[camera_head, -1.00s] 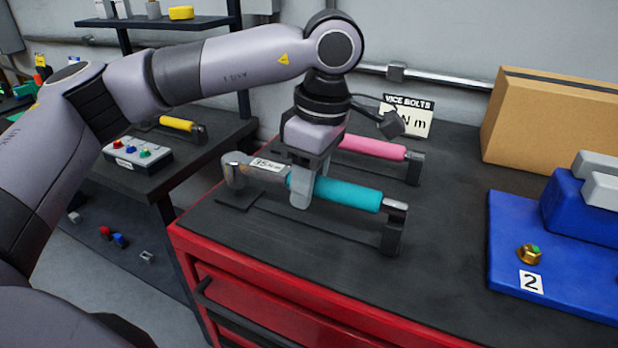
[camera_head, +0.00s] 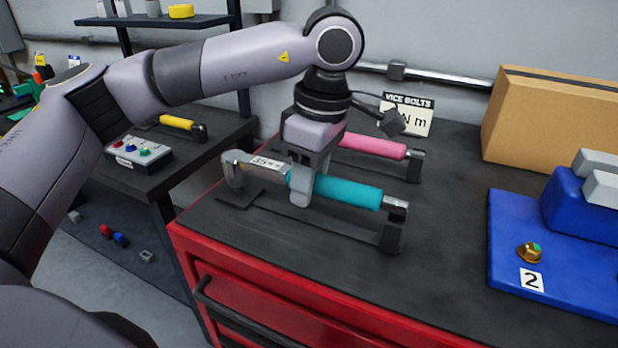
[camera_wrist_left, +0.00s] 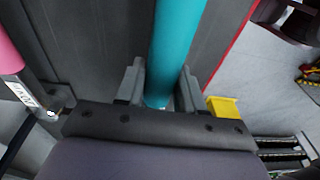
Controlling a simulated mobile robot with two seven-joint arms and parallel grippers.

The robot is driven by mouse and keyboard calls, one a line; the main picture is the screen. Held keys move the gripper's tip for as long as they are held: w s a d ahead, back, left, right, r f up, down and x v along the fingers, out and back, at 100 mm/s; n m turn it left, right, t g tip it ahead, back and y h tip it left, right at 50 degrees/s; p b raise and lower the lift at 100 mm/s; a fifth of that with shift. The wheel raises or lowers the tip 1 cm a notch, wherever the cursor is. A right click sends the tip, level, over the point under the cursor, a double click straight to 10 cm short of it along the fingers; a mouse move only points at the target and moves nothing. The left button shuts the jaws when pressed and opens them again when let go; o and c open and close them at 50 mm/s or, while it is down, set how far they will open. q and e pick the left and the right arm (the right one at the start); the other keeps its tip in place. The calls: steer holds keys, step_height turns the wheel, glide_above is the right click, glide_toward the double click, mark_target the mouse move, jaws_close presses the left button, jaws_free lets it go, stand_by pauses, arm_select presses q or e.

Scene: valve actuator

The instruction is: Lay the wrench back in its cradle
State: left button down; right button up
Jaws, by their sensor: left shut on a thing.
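The wrench has a teal handle (camera_head: 347,192) and a metal head end at the left with a "35 Nm" label. My left gripper (camera_head: 301,195) points down and is shut on the wrench near the left end of the teal handle. In the left wrist view the teal handle (camera_wrist_left: 177,50) runs between the two fingers. The black cradle (camera_head: 391,238) lies directly beneath, with an upright at its right end. The wrench's right tip overlaps the top of that upright; I cannot tell whether it touches. My right gripper is not in view.
A pink-handled wrench (camera_head: 372,147) lies in its own cradle behind. A cardboard box (camera_head: 555,125) stands at the back right and a blue plate (camera_head: 510,255) with a brass knob at the right.

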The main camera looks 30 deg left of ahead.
arm_select(q)
steer(key=shift+f+b, duration=1)
steer(key=shift+f, duration=0.1)
stand_by(0.6)
steer(key=c, duration=0.6)
jaws_free()
steer(key=r, duration=0.4)
steer(key=d+r, duration=0.1)
steer(key=r, duration=0.2)
steer(key=shift+w+r+p, duration=0.1)
steer(key=shift+w+p, duration=0.05)
steer(key=shift+p, duration=0.15)
